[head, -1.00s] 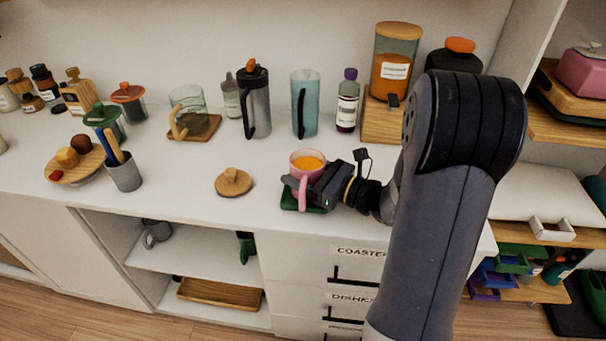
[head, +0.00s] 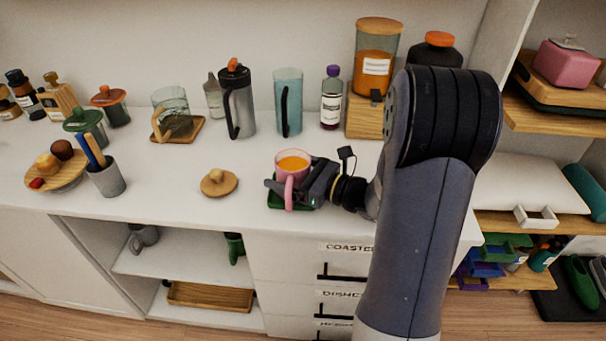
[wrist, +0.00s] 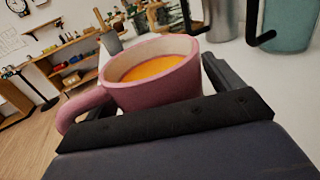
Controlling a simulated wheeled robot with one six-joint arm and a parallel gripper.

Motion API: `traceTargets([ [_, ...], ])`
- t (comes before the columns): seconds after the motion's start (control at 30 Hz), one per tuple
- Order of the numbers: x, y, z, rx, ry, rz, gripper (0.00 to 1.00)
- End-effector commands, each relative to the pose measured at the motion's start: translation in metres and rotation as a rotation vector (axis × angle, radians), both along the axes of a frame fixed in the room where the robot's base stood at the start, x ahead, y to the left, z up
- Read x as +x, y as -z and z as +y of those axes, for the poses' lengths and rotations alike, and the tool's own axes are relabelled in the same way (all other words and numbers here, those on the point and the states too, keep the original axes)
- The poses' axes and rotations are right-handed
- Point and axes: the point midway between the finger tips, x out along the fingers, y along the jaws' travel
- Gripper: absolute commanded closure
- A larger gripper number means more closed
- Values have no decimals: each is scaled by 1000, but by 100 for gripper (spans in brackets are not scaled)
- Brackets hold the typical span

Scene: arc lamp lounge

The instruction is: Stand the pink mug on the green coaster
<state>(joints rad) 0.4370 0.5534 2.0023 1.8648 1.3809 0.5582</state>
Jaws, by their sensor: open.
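The pink mug (head: 291,166) holds an orange drink and stands upright on the green coaster (head: 277,201) near the counter's front edge. The mug's lower part hides most of the coaster. My gripper (head: 287,188) is open, with its fingers low around the mug. In the wrist view the pink mug (wrist: 150,82) fills the middle, its handle to the left. The coaster cannot be made out in the wrist view.
A round wooden lid (head: 219,182) lies left of the mug. A dark pitcher (head: 236,100), a teal pitcher (head: 288,102) and a purple-capped bottle (head: 331,98) stand behind. A grey cup with utensils (head: 106,180) is farther left. The counter between lid and mug is clear.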

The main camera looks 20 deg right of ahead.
Motion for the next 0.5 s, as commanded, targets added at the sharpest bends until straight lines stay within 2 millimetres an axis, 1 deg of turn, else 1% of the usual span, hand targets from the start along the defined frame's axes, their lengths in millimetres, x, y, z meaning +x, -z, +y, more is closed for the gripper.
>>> traceTargets([
  [0.03, -1, -3, -2, 0, 1, 0, 13],
  [0.17, -13, -2, -15, -1, 5, -1, 13],
  [0.5, -56, -2, -57, 1, 6, 1, 13],
])
